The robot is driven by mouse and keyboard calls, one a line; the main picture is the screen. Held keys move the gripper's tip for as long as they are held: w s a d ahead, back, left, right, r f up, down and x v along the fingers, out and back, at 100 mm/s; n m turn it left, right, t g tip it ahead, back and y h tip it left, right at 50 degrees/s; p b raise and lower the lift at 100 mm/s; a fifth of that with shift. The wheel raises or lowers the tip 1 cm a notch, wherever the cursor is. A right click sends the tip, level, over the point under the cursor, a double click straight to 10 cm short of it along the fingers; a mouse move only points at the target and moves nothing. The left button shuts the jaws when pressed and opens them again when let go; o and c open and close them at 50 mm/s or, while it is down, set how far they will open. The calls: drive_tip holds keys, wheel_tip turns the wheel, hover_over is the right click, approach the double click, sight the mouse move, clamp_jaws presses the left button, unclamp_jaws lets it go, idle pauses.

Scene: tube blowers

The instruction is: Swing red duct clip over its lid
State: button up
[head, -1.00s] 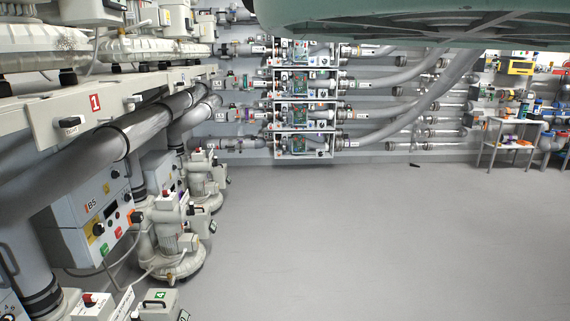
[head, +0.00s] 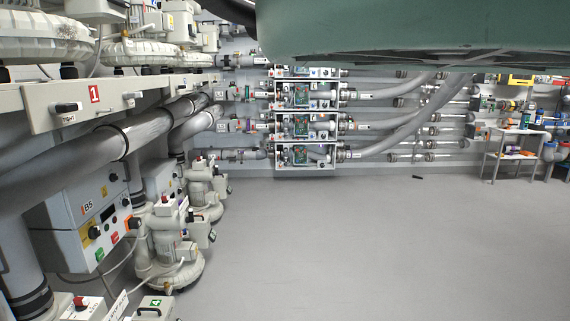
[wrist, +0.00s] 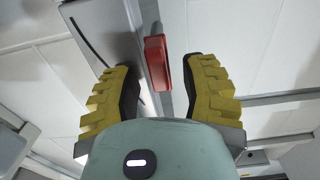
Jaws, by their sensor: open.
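In the wrist view my gripper (wrist: 160,72) is open, with its two yellow stepped fingers spread. A red clip-like piece (wrist: 156,62) shows between the fingertips, closer to the left one, with visible gaps on both sides. It sits beside the edge of a grey metal panel or duct (wrist: 103,32). A thin grey bar runs behind it. I cannot tell how far beyond the fingertips the red piece is, or which part is the lid. In the head view neither the red clip nor my gripper can be made out.
In the head view, blowers (head: 170,250) and thick grey pipes (head: 150,130) line the left side. A control box (head: 88,222) stands among them. A rack of tube units (head: 303,126) is on the back wall. A small table (head: 512,155) stands at right.

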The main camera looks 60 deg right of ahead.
clamp_jaws()
idle(0.3)
drive_tip(key=shift+d, duration=0.1)
drive_tip(key=shift+w+d+f+m+b, duration=0.3)
drive_tip(key=shift+f+m+b, duration=0.2)
drive_tip(key=shift+m, duration=2.45)
drive_tip(key=shift+w+d+f+m+b, duration=0.2)
drive_tip(key=shift+d+f+m+b, duration=0.3)
drive_tip(key=shift+m, duration=2.5)
drive_tip(key=shift+w+d+f+m+b, duration=0.15)
drive_tip(key=shift+w+f+m+b, duration=0.35)
drive_tip(key=shift+m, duration=2.45)
drive_tip(key=shift+s, duration=0.25)
